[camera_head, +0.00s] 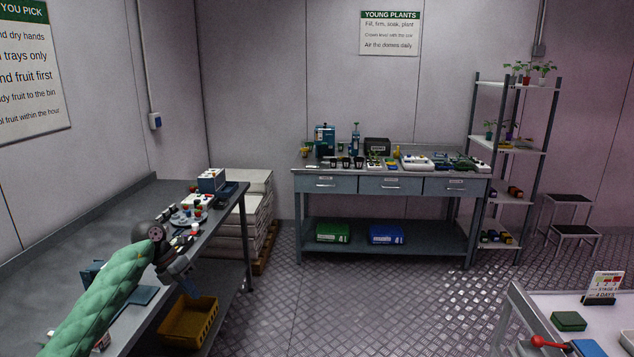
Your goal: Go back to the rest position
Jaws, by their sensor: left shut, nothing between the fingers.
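My left arm comes in from the lower left in a green padded sleeve. Its left gripper (188,284) points down and away, in front of the near edge of the left bench (60,235). The gripper is shut, with nothing seen between its fingers. It is small and dark, and it appears over the gap between the bench edge and the yellow crate (190,322) below. My right gripper is not in view.
Small items and a white box (211,180) crowd the left bench's far end. A workbench with drawers (390,185) stands at the back, beside a shelf rack (510,145). A white table (540,310) is at lower right. The middle floor is clear.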

